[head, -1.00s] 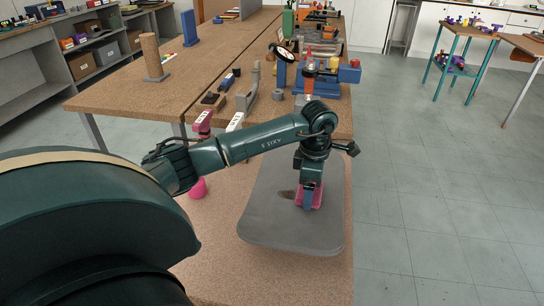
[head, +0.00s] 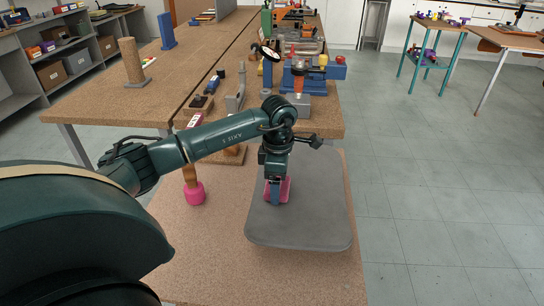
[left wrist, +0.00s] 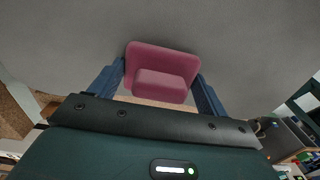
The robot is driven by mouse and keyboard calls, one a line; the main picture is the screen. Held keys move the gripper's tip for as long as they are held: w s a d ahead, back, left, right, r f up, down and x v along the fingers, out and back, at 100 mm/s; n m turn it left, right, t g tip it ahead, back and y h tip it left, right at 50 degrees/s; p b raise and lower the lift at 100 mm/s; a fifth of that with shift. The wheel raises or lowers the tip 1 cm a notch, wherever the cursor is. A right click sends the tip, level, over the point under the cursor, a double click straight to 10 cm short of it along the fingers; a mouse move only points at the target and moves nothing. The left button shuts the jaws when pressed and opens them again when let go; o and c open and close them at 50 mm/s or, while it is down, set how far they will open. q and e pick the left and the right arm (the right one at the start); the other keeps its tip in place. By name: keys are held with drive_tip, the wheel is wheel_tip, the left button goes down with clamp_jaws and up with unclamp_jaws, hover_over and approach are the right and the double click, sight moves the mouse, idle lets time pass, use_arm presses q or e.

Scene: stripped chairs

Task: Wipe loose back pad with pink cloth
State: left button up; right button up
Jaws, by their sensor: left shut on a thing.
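The loose back pad (head: 320,205) is a grey, rounded panel lying flat on the cork-topped bench; it also fills the background of the left wrist view (left wrist: 55,45). My left gripper (head: 276,196) points down over the pad's left part. Its blue fingers are shut on the pink cloth (left wrist: 163,62), a folded pad-like block between them. The cloth also shows in the head view (head: 286,187), at the pad's surface. No dark mark shows on the visible pad; the spot under the gripper is hidden. My right gripper is not in view.
A pink-headed mallet (head: 194,194) stands left of the pad on the bench (head: 215,265). A blue vise-like tool (head: 318,72) and other tools stand behind. The pad lies close to the bench's right edge, with open floor beyond.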

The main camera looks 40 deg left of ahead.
use_arm(q)
wheel_tip(320, 180, up, 4)
drive_tip(key=shift+w+d+f+p, duration=0.15)
drive_tip(key=shift+f+p, duration=0.1)
drive_tip(key=shift+p, duration=0.5)
drive_tip(key=shift+r+p, duration=0.45)
drive_tip(key=shift+r, duration=0.25)
wheel_tip(320, 180, up, 2)
drive_tip(key=shift+r+p, duration=0.1)
drive_tip(key=shift+p, duration=0.6)
drive_tip(key=shift+r, duration=0.25)
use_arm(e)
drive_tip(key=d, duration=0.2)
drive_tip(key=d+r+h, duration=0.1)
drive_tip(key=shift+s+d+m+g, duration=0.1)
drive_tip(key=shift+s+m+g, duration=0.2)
